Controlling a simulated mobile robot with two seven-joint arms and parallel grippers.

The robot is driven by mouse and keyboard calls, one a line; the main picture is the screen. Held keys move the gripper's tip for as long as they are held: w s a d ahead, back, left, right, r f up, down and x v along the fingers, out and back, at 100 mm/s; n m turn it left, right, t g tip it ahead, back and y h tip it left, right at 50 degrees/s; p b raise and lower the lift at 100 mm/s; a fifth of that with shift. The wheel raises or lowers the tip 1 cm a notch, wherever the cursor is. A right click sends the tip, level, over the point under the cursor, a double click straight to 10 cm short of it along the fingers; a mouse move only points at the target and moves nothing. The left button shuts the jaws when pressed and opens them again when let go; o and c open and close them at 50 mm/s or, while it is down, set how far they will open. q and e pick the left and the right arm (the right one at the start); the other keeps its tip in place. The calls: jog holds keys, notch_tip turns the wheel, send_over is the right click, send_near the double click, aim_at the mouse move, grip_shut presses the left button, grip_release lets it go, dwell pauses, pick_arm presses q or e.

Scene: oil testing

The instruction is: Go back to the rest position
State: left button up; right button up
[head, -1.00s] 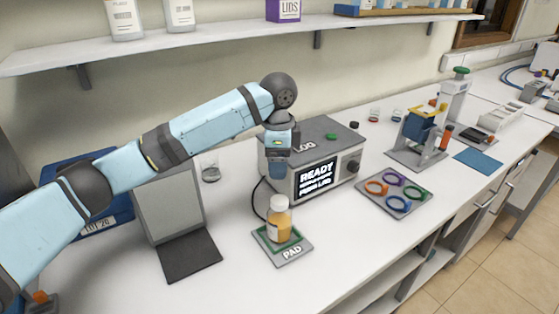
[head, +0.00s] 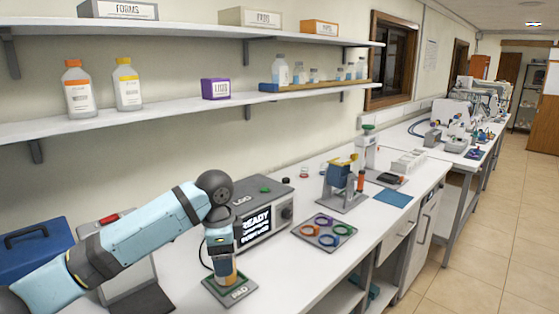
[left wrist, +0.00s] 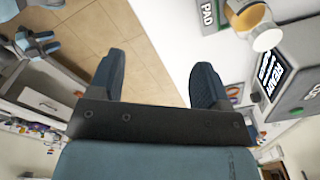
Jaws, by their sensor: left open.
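My left gripper (head: 219,243) hangs at the end of its bent arm over the bench in the head view. In the left wrist view its two dark fingers (left wrist: 157,82) are wide apart with nothing between them. A bottle with amber contents (head: 226,271) stands upright on the green and grey PAD plate (head: 240,290); in the head view the gripper partly covers it. In the left wrist view the bottle (left wrist: 252,18) is to the right of the fingers, apart from them. What looks like my right gripper (left wrist: 40,46) shows small at the upper left there; its jaws are unclear.
The grey READY analyser (head: 272,192) stands close behind the gripper. A tray of coloured rings (head: 323,231) and a yellow-and-blue stand (head: 345,180) are to its right. A shelf (head: 180,112) with bottles runs above. A blue case (head: 35,250) is at the left.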

pick_arm(q)
jog(key=s+d+f+n+t+h, duration=0.25)
jog(key=s+f+n+h, duration=0.2)
jog(key=s+f, duration=1.15)
jog(key=s+a+f+n+y, duration=0.2)
jog(key=s+a+n, duration=0.3)
jog(key=s+a, duration=0.4)
jog(key=s+a+f+n+y, duration=0.35)
jog(key=s+a, duration=0.45)
jog(key=s, duration=0.4)
jog(key=w+d+f+t+h+p, duration=0.3)
jog(key=w+d+f+t+p, duration=0.2)
jog(key=w+d+t+p, duration=0.1)
jog(key=shift+w+d+f+t+h+p, duration=0.25)
jog(key=shift+d+f+t+h+p, duration=0.2)
jog(key=shift+t, duration=0.7)
pick_arm(e)
notch_tip(320, 180, up, 6)
jog(key=shift+w+r, duration=0.2)
jog(key=shift+w, duration=0.1)
